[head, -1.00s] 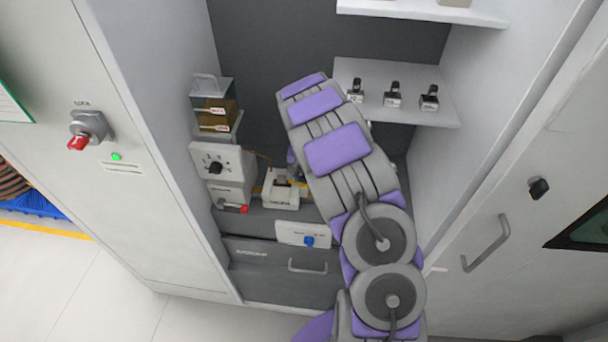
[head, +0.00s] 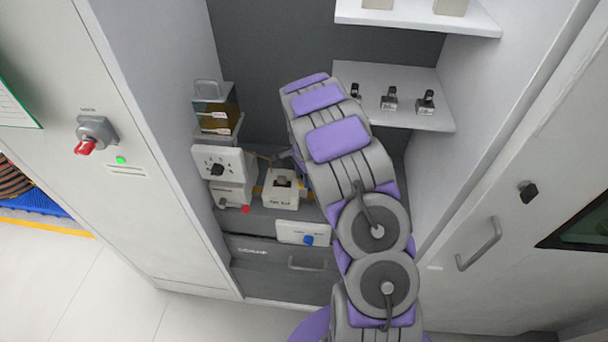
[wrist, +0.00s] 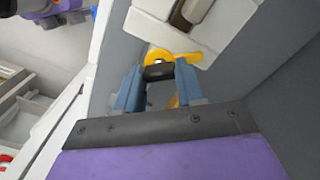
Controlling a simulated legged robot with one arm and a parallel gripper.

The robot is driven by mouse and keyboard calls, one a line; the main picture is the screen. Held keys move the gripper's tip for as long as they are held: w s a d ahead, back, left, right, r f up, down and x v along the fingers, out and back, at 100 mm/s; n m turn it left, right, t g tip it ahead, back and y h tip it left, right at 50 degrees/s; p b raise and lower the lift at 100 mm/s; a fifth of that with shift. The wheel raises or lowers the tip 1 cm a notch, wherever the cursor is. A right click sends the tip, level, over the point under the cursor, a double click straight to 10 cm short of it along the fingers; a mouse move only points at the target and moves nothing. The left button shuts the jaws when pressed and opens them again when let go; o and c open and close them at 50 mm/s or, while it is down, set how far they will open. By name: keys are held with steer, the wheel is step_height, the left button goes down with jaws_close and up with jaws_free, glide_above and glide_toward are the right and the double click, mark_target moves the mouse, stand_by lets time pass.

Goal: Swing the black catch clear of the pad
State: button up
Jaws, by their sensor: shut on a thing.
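In the wrist view, my gripper (wrist: 158,75) has its two blue-grey fingers closed on a small black piece, which looks like the catch (wrist: 158,72). A yellow round part (wrist: 157,56) sits right behind it. The white block (wrist: 165,30) lies beyond, with a dark brown piece, perhaps the pad (wrist: 190,12), in its recess; the catch is apart from it there. In the head view, the white block (head: 281,202) stands on the grey bench with its dark recess open to view. My fingers are small and partly hidden behind my arm there, so the catch is unclear.
Left of the block stands a white unit with a black knob (head: 217,169), below an amber box (head: 216,112). A white panel with a blue knob (head: 309,239) is in front. A shelf (head: 432,113) with small black-topped items is at right. Cabinet walls close in both sides.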

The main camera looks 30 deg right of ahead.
steer(key=m, duration=0.4)
steer(key=shift+w+r, duration=0.1)
steer(key=shift+m, duration=1.7)
steer(key=o, duration=1)
steer(key=shift+o, duration=0.2)
step_height(320, 180, up, 17)
steer(key=p, duration=0.1)
